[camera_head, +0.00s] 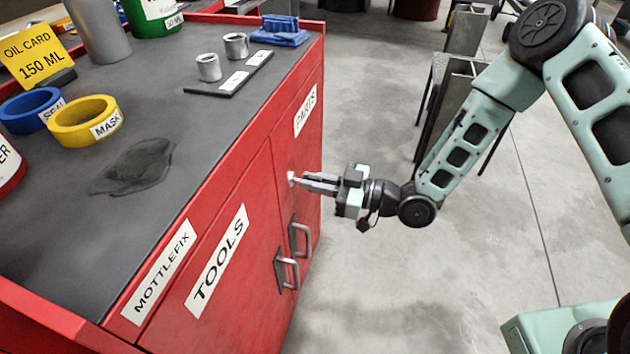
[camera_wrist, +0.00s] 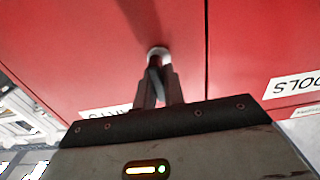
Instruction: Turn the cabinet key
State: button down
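The cabinet key (camera_wrist: 155,77) shows as a thin grey piece at the round silver lock (camera_wrist: 158,52) on the red door labelled PARTS. In the head view the lock is a small pale spot (camera_head: 291,178) on the cabinet's front (camera_head: 262,215). My gripper (camera_wrist: 158,88) points straight at the lock, its two narrow fingers close together on either side of the key. It appears shut on the key. In the head view my gripper (camera_head: 310,182) reaches the door from the right. The key's bow is mostly hidden between the fingers.
Two metal door handles (camera_head: 287,272) (camera_head: 300,238) stick out below the lock, near the seam beside the TOOLS door. The floor in front is clear.

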jog(key=shift+m, duration=0.3)
jog(key=m+p, duration=0.1)
jog(key=m, duration=0.1)
jog(key=shift+r+m, duration=0.1)
jog(key=shift+m, duration=0.3)
jog(key=m, duration=0.2)
jog(key=m+p, duration=0.1)
jog(key=m, duration=0.2)
jog(key=shift+w+d+m, duration=0.1)
jog(key=shift+w+m, duration=0.1)
jog(key=shift+m, duration=0.1)
jog(key=m, duration=0.4)
jog(key=shift+w+f+p, duration=0.1)
jog(key=shift+f+p, duration=0.2)
jog(key=shift+p, duration=0.05)
jog(key=shift+f+m, duration=0.1)
jog(key=shift+m, duration=2.3)
jog(key=c, duration=1.5)
grip_release()
